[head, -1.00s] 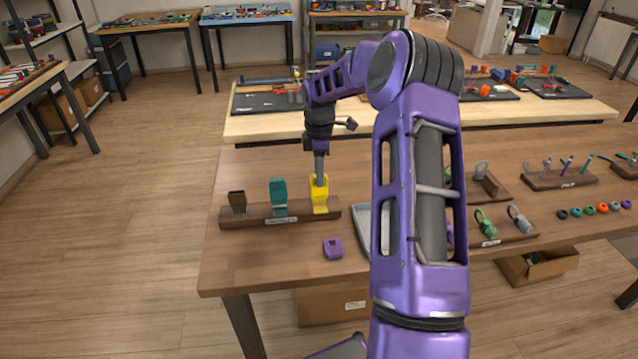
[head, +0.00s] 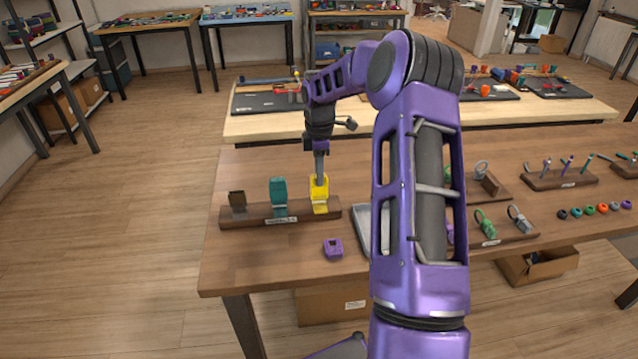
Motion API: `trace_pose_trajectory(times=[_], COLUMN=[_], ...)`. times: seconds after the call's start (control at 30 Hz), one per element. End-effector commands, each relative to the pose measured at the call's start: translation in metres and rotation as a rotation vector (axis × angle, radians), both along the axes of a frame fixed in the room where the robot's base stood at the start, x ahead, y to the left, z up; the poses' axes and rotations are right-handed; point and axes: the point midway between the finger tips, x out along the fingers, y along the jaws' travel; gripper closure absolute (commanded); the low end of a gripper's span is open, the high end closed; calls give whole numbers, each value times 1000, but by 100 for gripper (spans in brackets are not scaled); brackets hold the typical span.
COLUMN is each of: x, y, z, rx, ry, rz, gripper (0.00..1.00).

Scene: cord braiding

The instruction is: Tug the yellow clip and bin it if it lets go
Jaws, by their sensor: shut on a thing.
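The yellow clip (head: 319,201) stands upright at the right end of a dark wooden rack (head: 248,219) on the near table. My gripper (head: 320,182) points down at the clip's top and is shut on it. The clip still sits on the rack. A teal clip (head: 278,193) and a dark brown clip (head: 237,201) stand to its left on the same rack. No bin can be made out for certain; a grey tray (head: 364,228) lies right of the rack, partly hidden by my arm.
Green (head: 485,225) and grey (head: 519,219) looped pieces stand on another rack to the right. Several coloured rings (head: 602,208) lie farther right. The table's left front corner is clear.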

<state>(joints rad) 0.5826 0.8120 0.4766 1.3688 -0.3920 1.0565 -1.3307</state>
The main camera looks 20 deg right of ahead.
Motion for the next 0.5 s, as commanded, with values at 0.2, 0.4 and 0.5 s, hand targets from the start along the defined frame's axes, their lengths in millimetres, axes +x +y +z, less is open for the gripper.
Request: trace_pose_trajectory(times=[0.2, 0.4, 0.5], x=[1, 1, 1], y=[0, 0, 0], z=[2, -1, -1], rx=[-1, -1, -1], ry=[-4, -4, -4], rz=[0, 0, 0], gripper=[100, 100, 100])
